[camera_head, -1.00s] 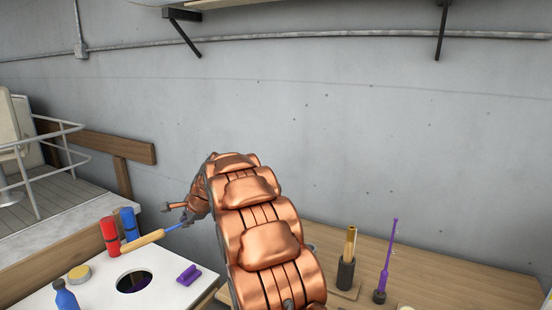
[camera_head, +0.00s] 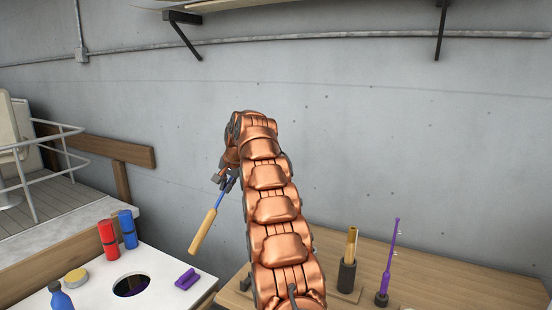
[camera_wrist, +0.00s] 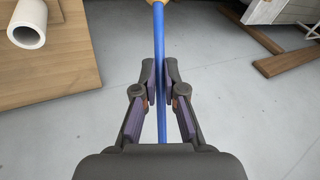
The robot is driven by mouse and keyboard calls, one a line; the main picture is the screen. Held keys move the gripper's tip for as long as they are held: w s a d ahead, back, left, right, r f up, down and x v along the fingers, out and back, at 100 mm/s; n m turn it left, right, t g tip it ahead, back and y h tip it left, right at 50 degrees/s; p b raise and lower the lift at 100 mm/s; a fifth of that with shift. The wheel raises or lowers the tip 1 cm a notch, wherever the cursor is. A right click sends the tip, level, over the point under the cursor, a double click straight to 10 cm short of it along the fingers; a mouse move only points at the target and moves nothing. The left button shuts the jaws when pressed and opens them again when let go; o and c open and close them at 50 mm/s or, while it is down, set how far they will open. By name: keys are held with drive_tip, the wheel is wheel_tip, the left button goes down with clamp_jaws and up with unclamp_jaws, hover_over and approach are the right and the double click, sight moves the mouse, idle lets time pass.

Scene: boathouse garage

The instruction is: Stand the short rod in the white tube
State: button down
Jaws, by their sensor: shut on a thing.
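The short rod (camera_head: 203,231) has a thin blue shaft and a thick tan end. My gripper (camera_head: 226,181) is shut on the blue shaft. The rod hangs tilted in the air, tan end down and to the left. In the wrist view the blue shaft (camera_wrist: 159,45) runs between my fingertips (camera_wrist: 160,75), with the tan end cut off at the top edge. The white tube (camera_wrist: 27,24) stands on a wooden tabletop (camera_wrist: 75,60) at upper left of the wrist view, apart from the rod. I cannot make out the tube in the head view.
A dark holder with brass rods (camera_head: 348,270) and a purple rod (camera_head: 388,265) stand on the right table. The white left table (camera_head: 150,265) holds red (camera_head: 108,238) and blue (camera_head: 128,228) cylinders, a blue bottle (camera_head: 60,298) and a purple block (camera_head: 187,279). Floor shows between the tables.

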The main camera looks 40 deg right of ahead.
drive_tip(key=s+d+r+n+t+b, duration=0.3)
drive_tip(key=s+d+r+n, duration=0.6)
drive_tip(key=s, duration=0.5)
wheel_tip(320, 180, up, 3)
drive_tip(key=shift+f+n+h+b, duration=0.2)
drive_tip(key=shift+n+h+b, duration=0.2)
drive_tip(key=shift+n, duration=0.5)
drive_tip(key=shift+r, duration=0.15)
drive_tip(key=shift+f, duration=0.2)
